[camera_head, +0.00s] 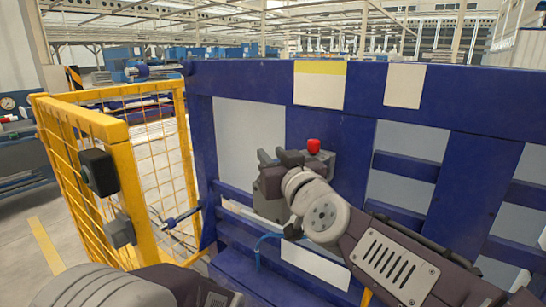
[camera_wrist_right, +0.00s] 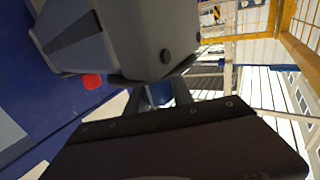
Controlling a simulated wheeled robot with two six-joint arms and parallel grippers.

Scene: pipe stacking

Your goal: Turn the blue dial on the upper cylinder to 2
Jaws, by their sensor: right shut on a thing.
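My right gripper (camera_head: 277,157) reaches in from the lower right, in front of the blue frame, next to a red button. In the right wrist view its two dark fingers (camera_wrist_right: 166,92) close on a small blue piece (camera_wrist_right: 159,94), which looks like the blue dial. Its markings and setting cannot be read. In the head view the dial is hidden by my gripper. A blue and grey cylinder (camera_head: 140,71) sticks out left of the frame's top; a lower one (camera_head: 182,216) sits beside the gate. My left gripper is not in view; only its arm shows at lower left.
The blue frame (camera_head: 400,95) fills the middle and right. A red button (camera_head: 313,146) is on a grey box, also seen in the right wrist view (camera_wrist_right: 92,81). A yellow mesh gate (camera_head: 110,130) stands at left. Open floor lies left of the gate.

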